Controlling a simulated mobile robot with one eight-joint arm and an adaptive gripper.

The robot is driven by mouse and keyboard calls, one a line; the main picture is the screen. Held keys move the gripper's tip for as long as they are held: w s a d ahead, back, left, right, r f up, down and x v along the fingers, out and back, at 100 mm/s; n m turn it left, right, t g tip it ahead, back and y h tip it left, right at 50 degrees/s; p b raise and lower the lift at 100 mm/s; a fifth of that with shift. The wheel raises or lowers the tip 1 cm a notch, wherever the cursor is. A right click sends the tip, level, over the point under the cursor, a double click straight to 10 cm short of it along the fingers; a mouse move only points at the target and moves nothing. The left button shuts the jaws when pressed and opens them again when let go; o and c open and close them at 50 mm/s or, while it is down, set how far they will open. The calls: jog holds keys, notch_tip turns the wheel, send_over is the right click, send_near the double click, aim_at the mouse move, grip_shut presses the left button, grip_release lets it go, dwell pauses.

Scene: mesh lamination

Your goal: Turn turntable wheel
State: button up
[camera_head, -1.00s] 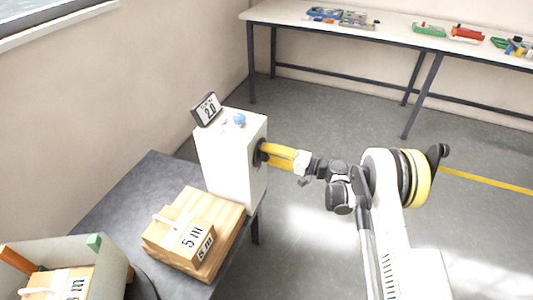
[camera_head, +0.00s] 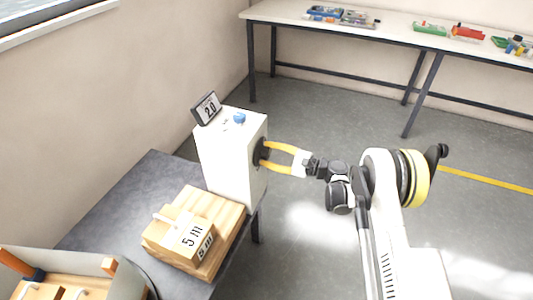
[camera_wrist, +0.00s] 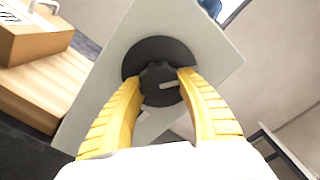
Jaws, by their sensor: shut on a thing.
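A black knob (camera_wrist: 158,76) with a white pointer mark sits on a dark round disc (camera_wrist: 137,57) on the side of a white box (camera_head: 225,160). It appears to be the wheel. My gripper (camera_head: 266,153) has its two yellow fingers on either side of the knob and is shut on it. In the wrist view the fingers (camera_wrist: 160,86) reach to the knob's edges. At lower left, a grey-walled divided tray (camera_head: 75,261) holds wooden blocks and orange pieces. Part of a dark round edge shows beside it, and the picture edge cuts it off.
The white box stands on a grey table (camera_head: 105,207) and carries a display (camera_head: 207,109) reading 2.0 and a blue knob (camera_head: 239,118). Wooden blocks marked "5 m" (camera_head: 188,235) lie in front of it. A long bench (camera_head: 390,27) with coloured parts stands behind, with clear floor between.

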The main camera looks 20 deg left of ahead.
jog(key=m, duration=0.6)
jog(key=shift+s+f, duration=0.1)
jog(key=m, duration=0.7)
jog(key=shift+s, duration=0.15)
jog(key=m, duration=0.6)
jog(key=shift+s+m, duration=0.15)
jog(key=shift+m, duration=0.15)
jog(key=shift+r+m, duration=0.2)
jog(key=shift+m, duration=3.4)
jog(key=o, duration=1.2)
